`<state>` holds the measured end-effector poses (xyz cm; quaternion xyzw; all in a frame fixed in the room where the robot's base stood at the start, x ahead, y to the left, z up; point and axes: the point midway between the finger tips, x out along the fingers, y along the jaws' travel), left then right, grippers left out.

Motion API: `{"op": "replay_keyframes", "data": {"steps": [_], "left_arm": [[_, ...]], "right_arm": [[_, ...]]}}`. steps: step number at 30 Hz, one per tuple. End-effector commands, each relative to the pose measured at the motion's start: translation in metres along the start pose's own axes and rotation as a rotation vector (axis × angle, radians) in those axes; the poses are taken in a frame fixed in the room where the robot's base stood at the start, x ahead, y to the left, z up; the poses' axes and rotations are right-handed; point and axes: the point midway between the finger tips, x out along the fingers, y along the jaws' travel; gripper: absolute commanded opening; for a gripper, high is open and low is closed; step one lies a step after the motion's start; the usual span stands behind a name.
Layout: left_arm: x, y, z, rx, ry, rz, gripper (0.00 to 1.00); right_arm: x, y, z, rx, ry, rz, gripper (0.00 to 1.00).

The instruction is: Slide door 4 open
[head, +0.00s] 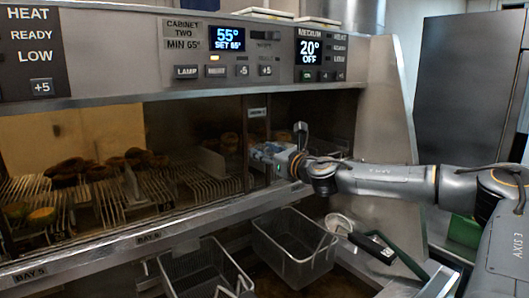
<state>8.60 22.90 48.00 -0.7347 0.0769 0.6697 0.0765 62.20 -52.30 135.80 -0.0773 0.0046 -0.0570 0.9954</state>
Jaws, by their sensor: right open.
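The heated cabinet front has glass sliding doors. A small label (258,112) hangs at the upper edge near the right end of the glass; its text is too small to read surely, so I cannot confirm which door is door 4. A dark upright door edge (244,150) stands just left of my right gripper. My right gripper (266,154) comes in from the right and is open at the right end of the cabinet front. Whether its fingers touch the door edge or a handle is unclear. My left gripper is out of view.
Wire racks (100,195) with browned food lie behind the glass. A control panel (240,50) runs above. A dark tall cabinet (470,90) stands at the right.

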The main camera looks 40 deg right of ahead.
Motion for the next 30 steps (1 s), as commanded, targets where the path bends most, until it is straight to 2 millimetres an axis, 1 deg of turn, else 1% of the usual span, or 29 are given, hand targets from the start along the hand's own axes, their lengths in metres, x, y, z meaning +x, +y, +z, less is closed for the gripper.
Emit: {"op": "replay_keyframes", "data": {"steps": [9,14,30], "left_arm": [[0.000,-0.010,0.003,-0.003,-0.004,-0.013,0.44],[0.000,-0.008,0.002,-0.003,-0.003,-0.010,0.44],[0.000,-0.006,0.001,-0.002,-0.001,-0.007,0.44]], "right_arm": [[0.000,0.000,0.000,-0.001,0.000,0.000,0.48],[-0.004,0.000,0.002,-0.002,-0.002,0.000,0.48],[-0.037,0.001,0.003,-0.005,-0.005,0.001,0.48]]}}
